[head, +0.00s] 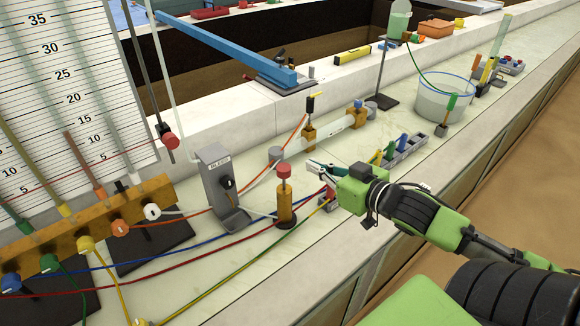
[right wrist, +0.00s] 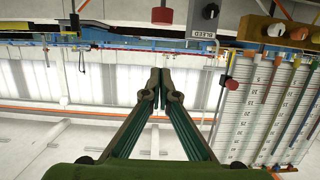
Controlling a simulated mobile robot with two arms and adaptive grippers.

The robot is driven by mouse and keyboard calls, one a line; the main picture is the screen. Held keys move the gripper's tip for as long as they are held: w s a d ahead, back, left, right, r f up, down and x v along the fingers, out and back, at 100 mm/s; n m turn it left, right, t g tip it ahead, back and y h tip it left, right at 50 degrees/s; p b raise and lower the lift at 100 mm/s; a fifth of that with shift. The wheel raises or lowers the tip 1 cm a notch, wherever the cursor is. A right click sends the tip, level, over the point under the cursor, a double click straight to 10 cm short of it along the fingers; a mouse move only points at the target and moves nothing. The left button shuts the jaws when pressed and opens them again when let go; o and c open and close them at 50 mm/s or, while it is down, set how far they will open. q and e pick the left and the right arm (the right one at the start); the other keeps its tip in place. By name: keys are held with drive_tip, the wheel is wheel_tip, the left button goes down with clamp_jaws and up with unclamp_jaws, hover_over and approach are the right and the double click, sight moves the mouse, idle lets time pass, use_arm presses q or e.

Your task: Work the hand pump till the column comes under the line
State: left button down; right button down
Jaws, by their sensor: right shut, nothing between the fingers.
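The hand pump (head: 286,206) is a brass cylinder with a red knob on top, standing upright on the bench. Its red knob also shows in the right wrist view (right wrist: 162,15). My right gripper (head: 313,167) is shut and empty, its fingertips just right of the knob and apart from it. The scale board (head: 60,90) at the left carries several slanting tubes, with a thin red line low on it near the 5 marks. An orange column (head: 83,160) stands above that line; the other levels are hard to read. My left gripper is out of view.
A grey bleed stand (head: 217,180) with a black knob is left of the pump. Coloured hoses cross the bench from a brass manifold (head: 90,230). Behind are a clear horizontal tube (head: 330,132) and a small tool rack (head: 405,150). A bucket (head: 445,100) stands farther right.

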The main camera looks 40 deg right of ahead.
drive_tip(key=shift+w, duration=0.15)
drive_tip(key=p, duration=0.1)
hover_over(284, 171)
drive_tip(key=s, duration=0.1)
wheel_tip(284, 171, down, 2)
drive_tip(key=f, duration=0.3)
drive_tip(key=d+f+p, duration=0.1)
drive_tip(key=shift+s+f, duration=0.25)
drive_tip(key=shift+f, duration=0.05)
wheel_tip(284, 171, down, 5)
drive_tip(key=shift+s+f+b, duration=0.1)
drive_tip(key=shift+b, duration=0.65)
